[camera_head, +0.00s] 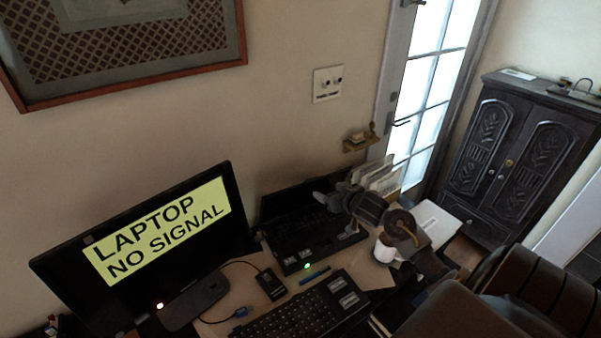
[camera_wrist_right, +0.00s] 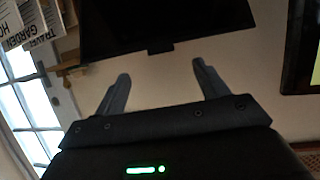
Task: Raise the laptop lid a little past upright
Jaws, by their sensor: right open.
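The black laptop (camera_head: 297,240) sits on the desk, its keyboard base toward me. Its dark lid (camera_head: 283,203) stands raised at the back near the wall; its exact angle is hard to tell. My right gripper (camera_head: 325,200) reaches in from the right over the laptop, in front of the lid's right part, which it partly hides. In the right wrist view the fingers (camera_wrist_right: 163,85) are spread and empty, with the dark lid (camera_wrist_right: 160,22) beyond them and a visible gap in the picture. My left gripper is not in view.
A monitor (camera_head: 150,245) reading "LAPTOP NO SIGNAL" stands left of the laptop. A keyboard (camera_head: 300,312), pen (camera_head: 314,275) and small black box (camera_head: 270,284) lie in front. A mug (camera_head: 384,249) and upright books (camera_head: 375,176) stand close to my right arm.

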